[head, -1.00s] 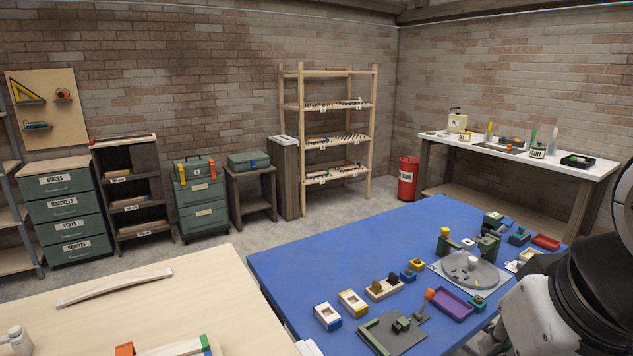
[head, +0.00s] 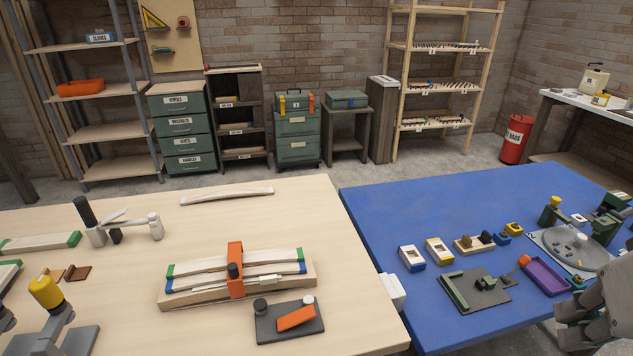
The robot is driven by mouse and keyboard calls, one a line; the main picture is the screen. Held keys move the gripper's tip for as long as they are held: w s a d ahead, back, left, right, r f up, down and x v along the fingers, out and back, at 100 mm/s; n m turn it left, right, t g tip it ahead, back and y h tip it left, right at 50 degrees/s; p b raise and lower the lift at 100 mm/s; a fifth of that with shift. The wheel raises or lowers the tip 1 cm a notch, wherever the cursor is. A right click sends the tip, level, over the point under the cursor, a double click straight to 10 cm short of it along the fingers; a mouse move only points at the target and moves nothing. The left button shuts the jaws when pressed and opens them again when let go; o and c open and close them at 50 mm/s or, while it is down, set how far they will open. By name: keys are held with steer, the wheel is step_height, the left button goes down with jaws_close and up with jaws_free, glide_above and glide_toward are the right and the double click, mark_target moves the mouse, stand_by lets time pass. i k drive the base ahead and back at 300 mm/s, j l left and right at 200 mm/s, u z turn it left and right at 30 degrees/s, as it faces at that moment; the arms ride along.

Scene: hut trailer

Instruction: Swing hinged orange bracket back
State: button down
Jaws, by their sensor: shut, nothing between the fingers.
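An orange bracket (head: 236,258) stands across a bundle of pale slats with green and blue ends on the light wooden bench. In front, an orange slab (head: 296,317) lies tilted on a dark plate (head: 268,328) with a dark and a white knob. My gripper (head: 568,322) is at the lower right edge, partly cut off, shut and empty, over the blue table, far from the bracket.
The blue table (head: 385,215) bears a green fixture, a purple tray (head: 546,277) and small blocks. On the wooden bench, a clamp stand (head: 113,225), a yellow-topped device (head: 45,292) and a curved slat (head: 227,196) lie around the bracket. Shelves and drawers line the wall.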

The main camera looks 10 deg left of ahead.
mark_target(235, 286)
steer(key=u, duration=1.2)
steer(key=i+j+z, duration=0.1)
steer(key=i+z, duration=0.25)
steer(key=i, duration=0.2)
